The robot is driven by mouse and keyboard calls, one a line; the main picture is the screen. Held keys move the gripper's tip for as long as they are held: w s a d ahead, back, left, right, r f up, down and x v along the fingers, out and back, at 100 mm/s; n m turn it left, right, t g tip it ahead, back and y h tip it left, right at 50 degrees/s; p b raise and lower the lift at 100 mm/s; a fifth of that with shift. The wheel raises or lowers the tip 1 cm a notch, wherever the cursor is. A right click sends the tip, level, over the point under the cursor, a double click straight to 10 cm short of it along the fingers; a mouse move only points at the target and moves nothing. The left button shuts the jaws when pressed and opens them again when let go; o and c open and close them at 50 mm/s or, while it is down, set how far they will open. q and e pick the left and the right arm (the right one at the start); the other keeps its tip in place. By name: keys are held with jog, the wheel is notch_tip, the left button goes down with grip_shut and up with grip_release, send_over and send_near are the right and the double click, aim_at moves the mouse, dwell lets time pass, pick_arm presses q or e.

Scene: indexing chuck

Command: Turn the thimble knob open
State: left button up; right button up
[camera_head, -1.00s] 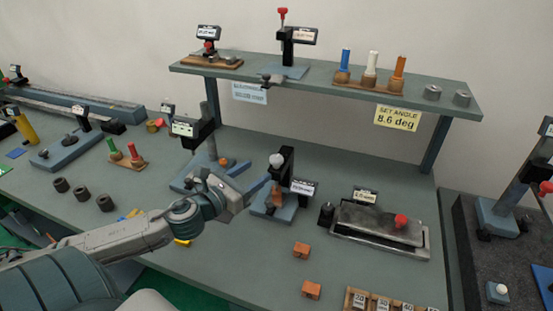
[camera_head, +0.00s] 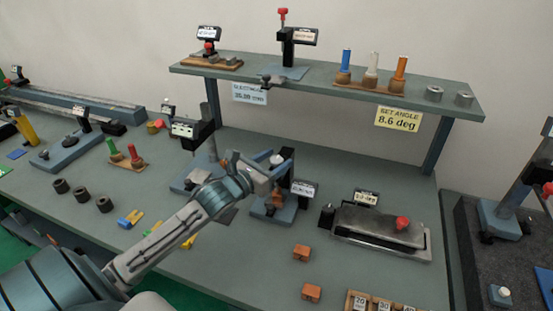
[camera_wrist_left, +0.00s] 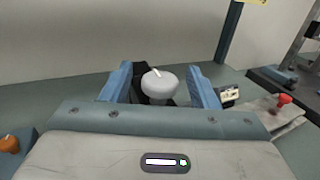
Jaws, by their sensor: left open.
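The thimble knob (camera_head: 276,158) is a pale grey rounded knob on top of a small stand with a blue base (camera_head: 272,212) and a dark upright, in the middle of the bench. In the left wrist view the knob (camera_wrist_left: 160,84) shows large, with a white line on its top. My left gripper (camera_head: 279,168) is at the stand and partly hides it. Its blue fingers are open, one on each side of the knob, with a visible gap to both fingers. Contact lower down cannot be seen. My right gripper is not in view.
A small display (camera_head: 303,188) sits right of the stand. A dark-headed device (camera_head: 194,134) stands close on the left. A grey plate fixture with a red knob (camera_head: 402,223) lies to the right. Orange blocks (camera_head: 302,252) lie in front. A shelf (camera_head: 330,85) runs behind and above.

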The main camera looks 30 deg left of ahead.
pick_arm(q)
jog(key=shift+w+d, duration=0.1)
jog(key=shift+w, duration=0.3)
jog(key=c, duration=0.9)
jog(key=shift+c, duration=0.2)
